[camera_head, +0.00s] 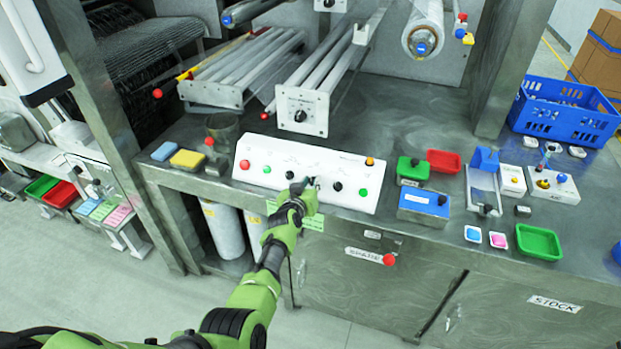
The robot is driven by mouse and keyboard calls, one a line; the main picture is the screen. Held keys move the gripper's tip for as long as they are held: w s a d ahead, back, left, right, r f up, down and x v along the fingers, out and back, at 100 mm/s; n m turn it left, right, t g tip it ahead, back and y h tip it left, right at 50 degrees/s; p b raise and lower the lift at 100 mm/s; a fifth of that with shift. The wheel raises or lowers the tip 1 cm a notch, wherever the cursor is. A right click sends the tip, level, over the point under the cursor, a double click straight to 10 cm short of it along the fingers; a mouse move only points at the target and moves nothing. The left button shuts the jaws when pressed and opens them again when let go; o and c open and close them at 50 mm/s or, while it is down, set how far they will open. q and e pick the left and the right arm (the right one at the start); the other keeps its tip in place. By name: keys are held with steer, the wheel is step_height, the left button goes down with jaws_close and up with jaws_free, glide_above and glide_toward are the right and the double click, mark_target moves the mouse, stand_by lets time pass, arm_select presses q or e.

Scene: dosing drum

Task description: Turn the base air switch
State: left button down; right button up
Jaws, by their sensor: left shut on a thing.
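A white sloped control panel (318,165) stands on the steel bench, with a row of small knobs and coloured buttons. My left gripper (302,188) reaches up to the front middle of this panel and is shut on a small dark switch knob there. The fingers hide most of that knob, and its label and turned position cannot be read. A black knob (338,187) shows just right of the gripper. A green button (363,192) sits beyond it. A red button (245,164) and a green button (267,169) are at the panel's left. My right gripper is not in view.
A blue sponge (164,151) and a yellow sponge (187,159) lie left of the panel. A blue-topped box (425,203), a red tray (443,161) and a green tray (539,241) are to the right. A roller unit (301,112) stands behind.

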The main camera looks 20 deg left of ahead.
arm_select(q)
steer(key=shift+r+n+y+p, duration=0.1)
steer(key=shift+n+y+p, duration=0.65)
steer(key=shift+n, duration=1.05)
steer(key=c, duration=2.2)
jaws_free()
steer(key=shift+g, duration=0.3)
